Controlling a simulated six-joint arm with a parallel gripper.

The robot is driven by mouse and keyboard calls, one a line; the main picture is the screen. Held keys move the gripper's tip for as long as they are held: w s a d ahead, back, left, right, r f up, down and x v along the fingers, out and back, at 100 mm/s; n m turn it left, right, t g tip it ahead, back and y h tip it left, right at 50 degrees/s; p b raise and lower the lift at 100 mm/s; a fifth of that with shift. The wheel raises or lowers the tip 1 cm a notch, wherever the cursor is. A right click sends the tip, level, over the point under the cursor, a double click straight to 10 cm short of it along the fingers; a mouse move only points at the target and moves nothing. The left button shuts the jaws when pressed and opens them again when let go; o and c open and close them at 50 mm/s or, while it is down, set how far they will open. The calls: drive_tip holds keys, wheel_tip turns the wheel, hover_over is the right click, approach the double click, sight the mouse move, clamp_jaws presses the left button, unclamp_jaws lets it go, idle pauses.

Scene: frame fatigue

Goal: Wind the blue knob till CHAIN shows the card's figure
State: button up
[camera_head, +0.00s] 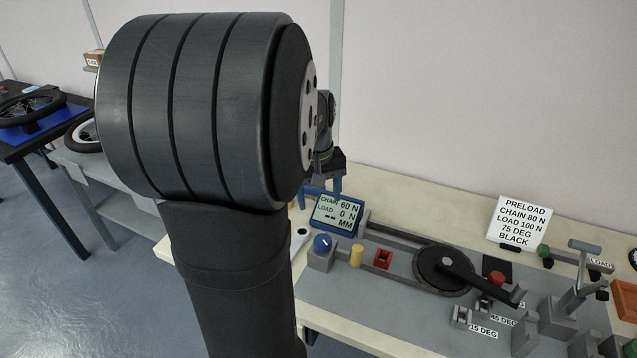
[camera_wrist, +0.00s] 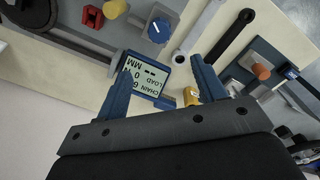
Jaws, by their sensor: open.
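The blue knob (camera_head: 322,243) sits on a grey block at the bench's left part, just below the display. It also shows at the top of the wrist view (camera_wrist: 158,30), with a white mark on its face. The display (camera_head: 339,215) reads CHAIN 60 N, LOAD 0 N and dashes before MM. The white card (camera_head: 520,222) reads PRELOAD, CHAIN 80 N, LOAD 100 N, 75 DEG, BLACK. My gripper (camera_head: 325,188) is open and empty, above and behind the display. In the wrist view its blue fingers (camera_wrist: 162,68) straddle part of the display, apart from the knob.
A yellow post (camera_head: 357,256) and a red block (camera_head: 383,259) stand right of the knob. Beyond them are a chainring with a crank (camera_head: 446,268), angle-labelled stops and a lever fixture (camera_head: 571,270). Wrenches lie near the knob in the wrist view (camera_wrist: 200,27).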

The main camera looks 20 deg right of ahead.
drive_tip(key=shift+a+r, duration=0.1)
drive_tip(key=shift+r, duration=1.6)
drive_tip(key=f, duration=1.1)
drive_tip(key=d+f, duration=0.1)
drive_tip(key=f, duration=0.5)
drive_tip(key=shift+f, duration=0.25)
drive_tip(key=shift+r, duration=0.1)
drive_tip(key=shift+s, duration=0.1)
drive_tip(key=n, duration=0.4)
drive_tip(key=shift+a, duration=0.1)
wheel_tip(320, 180, up, 17)
drive_tip(key=m, duration=0.1)
hover_over(322, 239)
wheel_tip(322, 239, down, 6)
drive_tip(key=shift+w, duration=0.2)
idle(0.5)
drive_tip(key=shift+a, duration=0.1)
idle(1.3)
